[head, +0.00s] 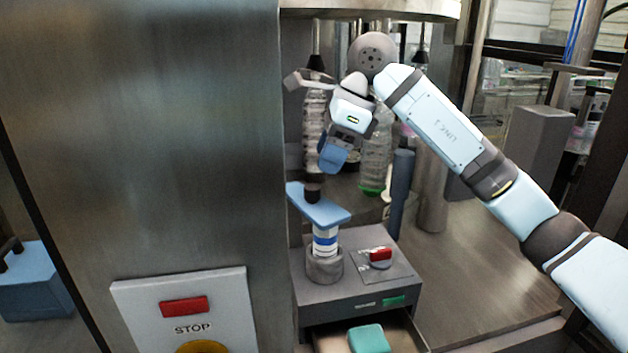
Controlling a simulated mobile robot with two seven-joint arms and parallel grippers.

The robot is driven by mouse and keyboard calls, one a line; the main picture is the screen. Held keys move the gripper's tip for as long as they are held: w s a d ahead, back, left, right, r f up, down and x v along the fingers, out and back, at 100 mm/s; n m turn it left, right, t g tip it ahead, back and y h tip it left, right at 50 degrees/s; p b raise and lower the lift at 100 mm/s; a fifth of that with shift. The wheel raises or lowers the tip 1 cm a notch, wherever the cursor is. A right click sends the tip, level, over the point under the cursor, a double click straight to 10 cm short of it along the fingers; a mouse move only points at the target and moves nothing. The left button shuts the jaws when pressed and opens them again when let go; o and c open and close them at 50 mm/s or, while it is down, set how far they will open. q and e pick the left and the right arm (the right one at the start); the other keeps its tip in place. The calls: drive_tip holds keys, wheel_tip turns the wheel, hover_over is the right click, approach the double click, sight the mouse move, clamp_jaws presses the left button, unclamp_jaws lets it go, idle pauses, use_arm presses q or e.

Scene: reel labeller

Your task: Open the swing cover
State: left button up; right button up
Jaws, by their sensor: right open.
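A flat blue plate (320,207), which looks like the swing cover, lies level over a blue-and-white striped cylinder (325,241). A dark knob (312,191) stands on top of the plate near its left side. The plate's left end runs behind the large metal panel, so I cannot see all of it. My right gripper (331,163) is open and empty, with its blue fingers pointing down above the plate and apart from it. One finger largely hides the other. My left gripper is not in view.
The cylinder stands on a grey box (345,291) with a red switch (380,255). Below, an open drawer (405,335) holds a teal block (367,338). A metal panel (150,130) blocks the left. Clear bottles (376,160) and a blue post (401,190) stand behind.

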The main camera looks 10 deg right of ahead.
sight(313, 186)
drive_tip(key=x, duration=0.6)
drive_tip(key=shift+a+f+p, duration=0.15)
drive_tip(key=shift+f+p, duration=0.1)
drive_tip(key=shift+p, duration=0.05)
clamp_jaws()
